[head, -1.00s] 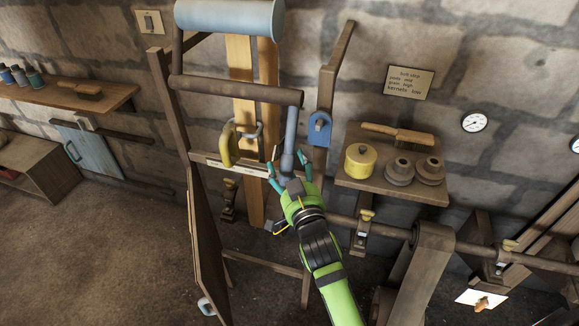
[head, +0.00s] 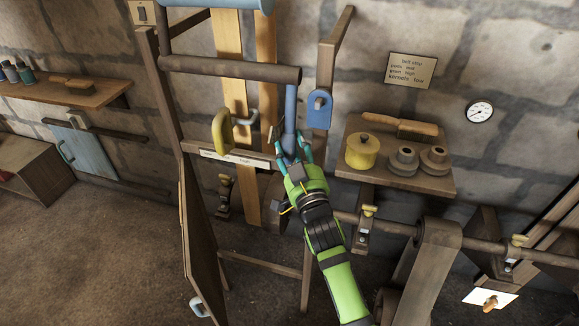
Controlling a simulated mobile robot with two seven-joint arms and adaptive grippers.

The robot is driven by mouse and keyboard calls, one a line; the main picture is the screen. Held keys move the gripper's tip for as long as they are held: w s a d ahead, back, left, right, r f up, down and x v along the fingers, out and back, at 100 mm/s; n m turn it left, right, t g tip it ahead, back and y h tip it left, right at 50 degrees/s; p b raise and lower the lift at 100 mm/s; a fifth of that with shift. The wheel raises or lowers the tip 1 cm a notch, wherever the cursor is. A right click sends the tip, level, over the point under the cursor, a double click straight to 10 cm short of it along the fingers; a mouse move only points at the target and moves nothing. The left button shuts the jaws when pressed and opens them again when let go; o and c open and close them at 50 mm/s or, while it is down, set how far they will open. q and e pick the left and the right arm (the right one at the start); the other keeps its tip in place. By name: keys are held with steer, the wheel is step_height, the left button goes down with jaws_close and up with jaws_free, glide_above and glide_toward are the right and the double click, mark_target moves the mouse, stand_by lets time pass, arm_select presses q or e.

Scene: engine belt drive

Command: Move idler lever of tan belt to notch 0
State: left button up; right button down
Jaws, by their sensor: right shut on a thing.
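The tan belt (head: 230,65) runs as two upright strips behind a wooden frame. A blue-grey lever (head: 291,112) hangs down from the right end of the frame's dark roller bar. My right gripper (head: 293,153) is shut on the lower end of this lever, its teal fingers on either side. A yellow curved handle (head: 220,131) with a grey crank sits in front of the left belt strip. A pale label strip (head: 238,158) lies on the crossbar, its lettering too small to read fully. I cannot make out notch numbers. My left gripper is not in view.
A blue bracket (head: 320,108) on a post stands close to the right of the lever. A wooden shelf (head: 349,170) with a yellow pot (head: 362,151) and grey pulleys is further right. A hinged board (head: 198,245) hangs at lower left.

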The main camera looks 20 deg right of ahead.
steer(key=w+b, duration=0.1)
steer(key=b, duration=0.1)
steer(key=w+d+n+t+b, duration=0.1)
steer(key=shift+d+f+y+b, duration=0.15)
steer(key=shift+f+y+b, duration=0.2)
steer(key=shift+y, duration=0.05)
steer(key=shift+w+d+r+n+t, duration=0.1)
steer(key=shift+w+d+n+t, duration=0.05)
steer(key=shift+w+n+t, duration=0.15)
steer(key=shift+r+b, duration=0.3)
steer(key=shift+r, duration=0.05)
steer(key=shift+d, duration=0.1)
steer(key=c, duration=0.6)
jaws_free()
steer(key=shift+c, duration=0.2)
steer(key=shift+w+f, duration=0.1)
steer(key=shift+f, duration=0.05)
